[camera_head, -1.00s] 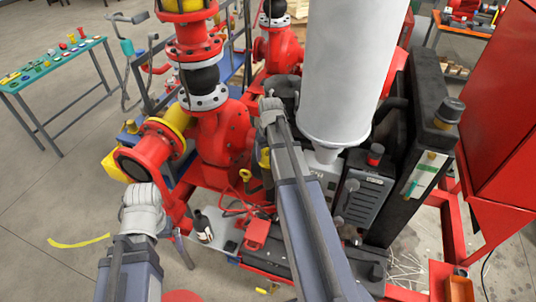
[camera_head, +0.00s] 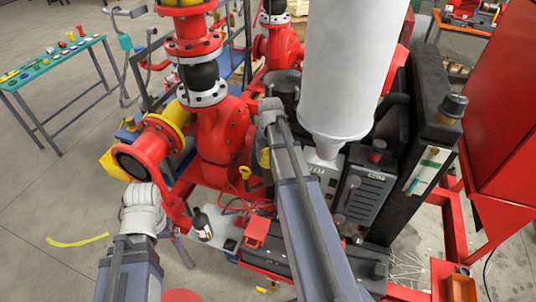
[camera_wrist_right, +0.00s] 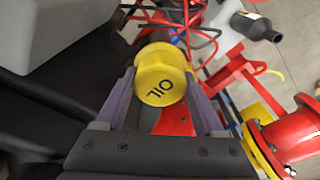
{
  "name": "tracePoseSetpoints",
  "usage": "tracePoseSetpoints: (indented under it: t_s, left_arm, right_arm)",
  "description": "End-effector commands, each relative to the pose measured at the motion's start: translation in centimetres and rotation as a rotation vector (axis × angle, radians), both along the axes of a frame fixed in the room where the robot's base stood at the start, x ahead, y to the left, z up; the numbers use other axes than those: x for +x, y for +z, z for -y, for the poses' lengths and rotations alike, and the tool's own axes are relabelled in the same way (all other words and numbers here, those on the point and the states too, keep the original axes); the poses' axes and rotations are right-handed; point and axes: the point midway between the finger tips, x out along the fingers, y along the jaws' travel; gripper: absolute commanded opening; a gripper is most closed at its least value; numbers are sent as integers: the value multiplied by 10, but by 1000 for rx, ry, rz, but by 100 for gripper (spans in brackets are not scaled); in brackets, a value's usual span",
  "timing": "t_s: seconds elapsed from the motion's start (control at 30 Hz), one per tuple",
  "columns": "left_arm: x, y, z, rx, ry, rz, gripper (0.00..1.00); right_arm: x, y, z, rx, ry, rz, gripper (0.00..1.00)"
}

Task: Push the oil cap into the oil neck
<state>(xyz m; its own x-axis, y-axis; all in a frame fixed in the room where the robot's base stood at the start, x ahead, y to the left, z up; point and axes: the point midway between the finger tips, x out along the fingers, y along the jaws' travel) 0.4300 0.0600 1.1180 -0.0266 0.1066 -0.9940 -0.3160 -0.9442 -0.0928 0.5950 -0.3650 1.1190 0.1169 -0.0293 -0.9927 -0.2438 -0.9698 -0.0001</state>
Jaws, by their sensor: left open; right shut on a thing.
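The oil cap (camera_wrist_right: 161,75) is a yellow round cap marked OIL. In the right wrist view it sits between the two fingers of my right gripper (camera_wrist_right: 165,88), which is shut on it. In the head view my right gripper (camera_head: 268,112) is over the engine beside the white cylinder; its fingers and the cap's seat are hard to make out. The oil neck is not visible, so I cannot tell how the cap stands to it. My left gripper (camera_head: 144,197) is open and apart, in front of the red pipe flange; its fingers are largely hidden.
The large white cylinder (camera_head: 345,70) stands close right of my right arm. A red pump body (camera_head: 222,140) and an open red flange (camera_head: 138,163) are at left. A dark bottle (camera_head: 202,224) and red hoses lie near the front. A green-topped table (camera_head: 52,62) is far left.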

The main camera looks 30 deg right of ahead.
Motion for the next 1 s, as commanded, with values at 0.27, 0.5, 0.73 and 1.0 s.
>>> tracePoseSetpoints:
  t_s: [0.27,0.5,0.73,1.0]
  left_arm:
    - [0,-6,0,0,0,0,100]
    - [0,-11,0,0,0,0,100]
    - [0,-12,0,0,0,0,100]
    - [0,-12,0,0,0,0,100]
  right_arm:
    - [0,-6,0,0,0,0,4]
    - [0,-11,0,0,0,0,4]
    - [0,-12,0,0,0,0,4]
    - [0,-12,0,0,0,0,91]
